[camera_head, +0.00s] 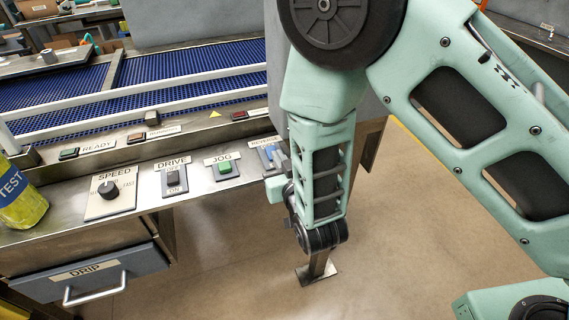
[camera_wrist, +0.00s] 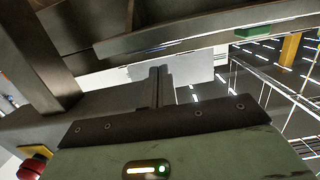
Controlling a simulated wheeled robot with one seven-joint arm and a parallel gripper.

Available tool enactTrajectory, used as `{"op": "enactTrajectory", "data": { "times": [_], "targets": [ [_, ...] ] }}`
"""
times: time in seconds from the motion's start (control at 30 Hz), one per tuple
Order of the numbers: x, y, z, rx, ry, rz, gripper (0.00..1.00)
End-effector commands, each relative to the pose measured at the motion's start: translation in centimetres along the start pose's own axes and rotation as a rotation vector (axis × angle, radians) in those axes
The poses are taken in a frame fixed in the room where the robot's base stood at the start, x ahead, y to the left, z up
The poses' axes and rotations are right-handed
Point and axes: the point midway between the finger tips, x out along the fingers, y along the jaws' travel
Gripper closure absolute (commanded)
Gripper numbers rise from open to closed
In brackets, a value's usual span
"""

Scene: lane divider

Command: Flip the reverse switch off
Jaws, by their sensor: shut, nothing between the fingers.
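The reverse switch (camera_head: 267,155) is a blue-plated switch under a partly hidden label that begins "REVER", at the right end of the control row in the head view. My arm covers its right side, so its lever position cannot be told. My gripper (camera_head: 282,160) is beside the switch plate, its tips close to or over its right edge; contact cannot be told. In the wrist view, my gripper (camera_wrist: 160,86) has its two dark fingers together with nothing between them. The switch cannot be made out in the wrist view.
Left of the switch are the green JOG button (camera_head: 225,168), the DRIVE switch (camera_head: 173,179) and the SPEED knob (camera_head: 108,190). A yellow TEST bottle (camera_head: 20,200) stands at the left. A DRIP drawer (camera_head: 95,277) is below.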

Motion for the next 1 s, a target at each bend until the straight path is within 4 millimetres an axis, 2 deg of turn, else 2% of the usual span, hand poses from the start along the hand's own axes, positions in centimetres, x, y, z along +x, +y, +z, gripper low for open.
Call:
{"op": "enactTrajectory", "data": {
  "times": [0.1, 0.3, 0.77, 1.0],
  "targets": [
    [1.9, 0.0, -0.2, 0.001, 0.001, 0.000, 1.00],
    [3.9, 0.0, -0.1, 0.001, 0.000, 0.001, 1.00],
    [4.4, 0.0, -0.1, 0.001, -0.011, 0.000, 1.00],
    [4.8, 0.0, 0.6, 0.003, -0.140, 0.000, 1.00]
  ]
}}
